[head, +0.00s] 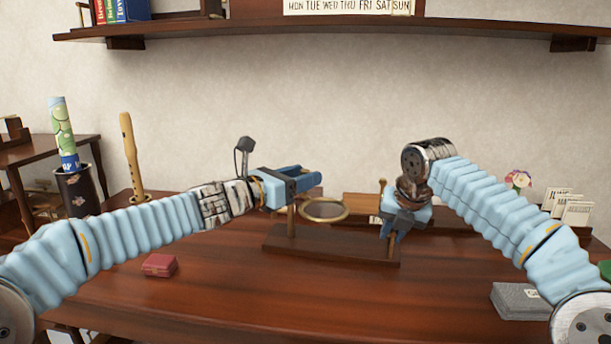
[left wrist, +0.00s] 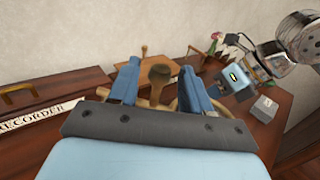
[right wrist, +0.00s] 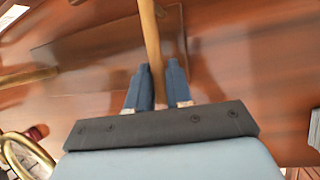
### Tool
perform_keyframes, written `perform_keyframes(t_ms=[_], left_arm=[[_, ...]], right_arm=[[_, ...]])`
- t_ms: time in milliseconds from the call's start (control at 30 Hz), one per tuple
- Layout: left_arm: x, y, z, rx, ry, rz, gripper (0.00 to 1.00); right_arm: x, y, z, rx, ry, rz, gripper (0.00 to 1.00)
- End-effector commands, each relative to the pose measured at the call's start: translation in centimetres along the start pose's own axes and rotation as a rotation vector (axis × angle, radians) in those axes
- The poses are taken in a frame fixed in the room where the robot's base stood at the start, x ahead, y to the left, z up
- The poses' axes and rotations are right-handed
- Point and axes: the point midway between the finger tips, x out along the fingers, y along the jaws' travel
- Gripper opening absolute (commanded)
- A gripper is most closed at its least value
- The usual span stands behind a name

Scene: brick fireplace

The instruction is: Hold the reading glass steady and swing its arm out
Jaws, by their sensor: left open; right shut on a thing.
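The reading glass's brass ring (head: 325,210) sits level above a dark wooden base (head: 330,245) with upright wooden posts; the ring also shows in the right wrist view (right wrist: 10,150). My right gripper (head: 390,236) points down and is shut on the right-hand post, which shows as a light rod (right wrist: 151,40) between its fingers in the right wrist view. My left gripper (head: 318,178) is open just above and left of the ring. In the left wrist view a brown knob (left wrist: 160,75) shows between its fingers, with part of the ring behind; contact cannot be told.
A small red box (head: 159,265) lies front left. A recorder (head: 131,150) and a dark cup (head: 77,190) stand at the left. A grey box (head: 518,301) and card holders (head: 572,210) are at the right. The front middle of the desk is clear.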

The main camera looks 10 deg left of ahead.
Motion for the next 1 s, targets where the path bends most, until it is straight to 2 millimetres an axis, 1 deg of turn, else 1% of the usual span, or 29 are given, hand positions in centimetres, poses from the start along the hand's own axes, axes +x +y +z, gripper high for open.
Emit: perform_keyframes(t_ms=[33,133,433,733,767,1000], left_arm=[[0.59,-0.04,0.00,0.000,0.000,-0.001,0.48],[1.24,-0.02,0.00,0.001,0.000,0.000,0.48],[1.48,0.00,0.00,0.002,0.000,0.001,0.48],[1.45,0.00,-0.01,0.002,0.000,0.001,0.02],[1.45,0.00,-0.01,0.002,0.000,0.001,0.00],[1.44,0.01,-0.01,0.002,0.000,0.000,0.00]], right_arm=[[0.03,0.01,-0.01,0.000,0.000,0.000,0.00],[0.03,0.00,0.00,0.000,0.000,0.000,0.00],[0.03,0.00,0.00,0.000,0.000,0.000,0.00],[0.03,-0.02,0.00,0.000,0.000,0.000,0.00],[0.03,-0.02,0.00,0.000,0.000,0.000,0.00],[0.04,-0.03,0.01,0.000,0.000,-0.001,0.00]])
